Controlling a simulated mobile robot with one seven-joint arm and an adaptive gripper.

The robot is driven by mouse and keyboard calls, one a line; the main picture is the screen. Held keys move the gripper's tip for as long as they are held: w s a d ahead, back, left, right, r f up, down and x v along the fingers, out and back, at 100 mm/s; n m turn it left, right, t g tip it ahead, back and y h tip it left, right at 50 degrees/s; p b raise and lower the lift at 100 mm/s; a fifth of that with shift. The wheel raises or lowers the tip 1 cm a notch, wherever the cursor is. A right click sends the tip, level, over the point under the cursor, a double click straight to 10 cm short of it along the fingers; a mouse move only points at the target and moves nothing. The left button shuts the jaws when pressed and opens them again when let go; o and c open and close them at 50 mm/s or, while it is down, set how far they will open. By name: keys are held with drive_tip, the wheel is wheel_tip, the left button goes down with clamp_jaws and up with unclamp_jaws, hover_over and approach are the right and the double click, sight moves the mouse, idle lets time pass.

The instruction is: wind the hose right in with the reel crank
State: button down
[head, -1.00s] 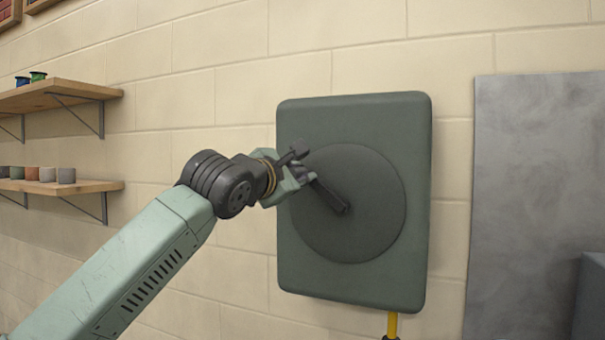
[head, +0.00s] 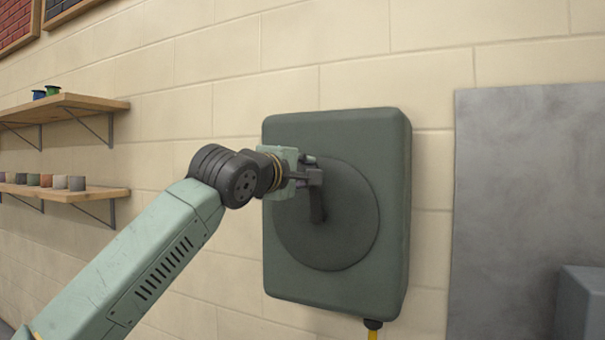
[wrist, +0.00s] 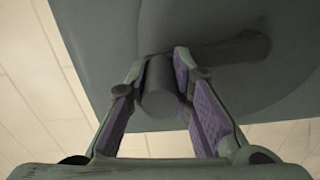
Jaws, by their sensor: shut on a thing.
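The hose reel is a dark green box (head: 335,287) on the wall with a round disc (head: 355,240) on its face. Its dark crank arm (head: 318,208) points up from the disc's middle. My gripper (head: 308,174) is at the crank's upper end, shut on the handle. In the wrist view both fingers flank the grey cylindrical crank handle (wrist: 159,88), and the crank arm (wrist: 235,54) runs off to the right behind. Below the box, a dark fitting (head: 373,323) sits close under its bottom edge, with a short yellow piece (head: 373,335) below, cut off by the frame.
A grey metal panel (head: 510,190) is on the wall right of the reel, with a grey block (head: 580,305) before it. Wooden shelves (head: 65,190) with small pots are at the left.

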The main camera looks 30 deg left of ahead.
drive_tip(key=shift+d+m, duration=0.7)
drive_tip(key=c, duration=1.4)
unclamp_jaws()
drive_tip(key=shift+d, duration=0.1)
drive_tip(key=shift+s+a, duration=0.2)
drive_tip(key=shift+s, duration=0.1)
drive_tip(key=s, duration=1.1)
drive_tip(key=shift+s+d, duration=0.1)
drive_tip(key=shift+s, duration=0.1)
